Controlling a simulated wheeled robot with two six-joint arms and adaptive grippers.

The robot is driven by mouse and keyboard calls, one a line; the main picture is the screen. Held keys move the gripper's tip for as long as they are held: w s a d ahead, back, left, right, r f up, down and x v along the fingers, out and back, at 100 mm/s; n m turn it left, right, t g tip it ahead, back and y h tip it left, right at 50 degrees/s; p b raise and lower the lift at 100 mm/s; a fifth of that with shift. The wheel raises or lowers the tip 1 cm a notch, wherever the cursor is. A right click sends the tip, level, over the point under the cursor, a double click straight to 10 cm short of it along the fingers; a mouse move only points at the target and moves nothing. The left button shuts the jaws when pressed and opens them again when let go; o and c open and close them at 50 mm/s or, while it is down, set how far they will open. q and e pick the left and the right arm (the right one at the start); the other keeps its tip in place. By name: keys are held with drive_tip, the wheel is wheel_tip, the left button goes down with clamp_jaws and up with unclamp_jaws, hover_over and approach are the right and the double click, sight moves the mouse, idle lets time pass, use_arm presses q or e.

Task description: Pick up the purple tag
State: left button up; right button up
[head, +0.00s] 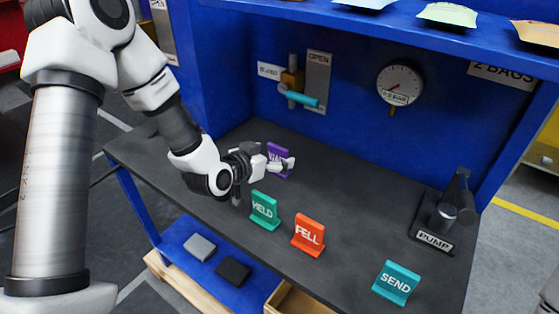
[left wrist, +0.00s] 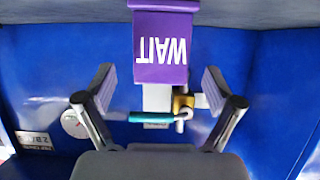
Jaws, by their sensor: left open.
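The purple tag (head: 278,157), lettered WAIT, stands on the dark bench top in the head view, partly hidden behind my left gripper (head: 277,166). In the left wrist view the purple tag (left wrist: 162,48) appears upside down at the top centre, beyond the fingertips and lined up between the fingers. My left gripper (left wrist: 160,80) is open with nothing between its fingers. I cannot tell from these views whether a finger touches the tag. My right gripper is not in view.
A pump (head: 445,217) stands at the right. A valve with a teal handle (head: 300,98) and a gauge (head: 399,83) are on the blue back wall.

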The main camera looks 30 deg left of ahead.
sight(277, 154)
use_arm(q)
drive_tip(key=x, duration=0.3)
drive_tip(key=shift+w, duration=0.2)
drive_tip(key=shift+s, duration=0.15)
drive_tip(key=c, duration=1.3)
drive_tip(key=shift+o, duration=0.2)
